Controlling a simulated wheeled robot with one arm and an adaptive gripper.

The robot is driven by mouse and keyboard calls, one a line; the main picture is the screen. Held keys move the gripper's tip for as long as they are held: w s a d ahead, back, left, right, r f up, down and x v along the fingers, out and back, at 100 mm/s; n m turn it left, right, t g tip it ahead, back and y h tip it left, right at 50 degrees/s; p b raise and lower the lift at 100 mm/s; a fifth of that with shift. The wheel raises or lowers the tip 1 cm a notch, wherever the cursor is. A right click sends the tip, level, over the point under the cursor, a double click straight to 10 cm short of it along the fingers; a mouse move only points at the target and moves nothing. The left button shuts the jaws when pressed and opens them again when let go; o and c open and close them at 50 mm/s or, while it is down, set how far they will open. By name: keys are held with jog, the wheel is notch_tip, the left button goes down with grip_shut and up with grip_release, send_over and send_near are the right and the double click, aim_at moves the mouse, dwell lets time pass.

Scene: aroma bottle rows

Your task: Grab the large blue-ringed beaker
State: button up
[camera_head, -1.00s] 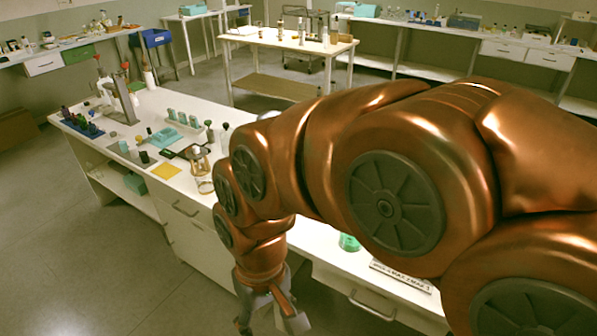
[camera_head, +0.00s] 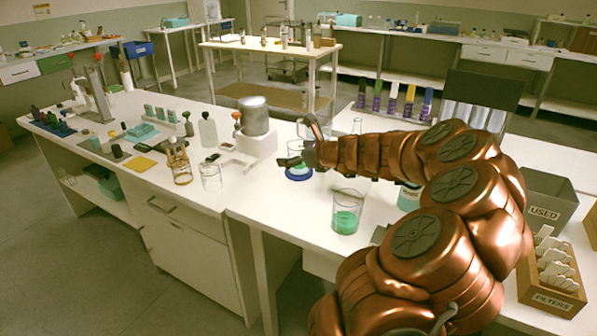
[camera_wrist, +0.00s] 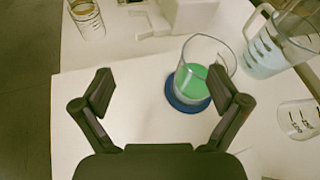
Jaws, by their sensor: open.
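The large blue-ringed beaker (camera_head: 299,175) stands upright on the white bench, partly hidden behind my gripper. In the wrist view the clear beaker (camera_wrist: 196,90) holds green liquid and has a blue ring around its base. My gripper (camera_head: 301,143) is open and empty, with its fingers reaching toward the beaker from the right. In the wrist view my gripper (camera_wrist: 163,92) has its fingers spread wide; the beaker lies beyond them, right of the middle and close to the right fingertip. I cannot tell whether they touch.
Another beaker with green liquid (camera_head: 346,212) stands nearer the bench front. A grey cylinder on a white block (camera_head: 256,130) is behind left. A clear jug (camera_wrist: 270,52) stands right of the ringed beaker in the wrist view.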

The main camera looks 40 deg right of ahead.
jog(key=d+f+m, duration=0.1)
jog(key=s+d+m+h, duration=0.1)
jog(key=d, duration=0.1)
jog(key=s+d+f, duration=0.1)
jog(key=d, duration=0.1)
jog(key=shift+d+f+m+h, duration=0.25)
jog(key=shift+f+m+h, duration=0.05)
jog(key=shift+m+h, duration=0.1)
jog(key=shift+b+x, duration=0.65)
jog(key=shift+x, duration=3.15)
jog(key=c, duration=1.4)
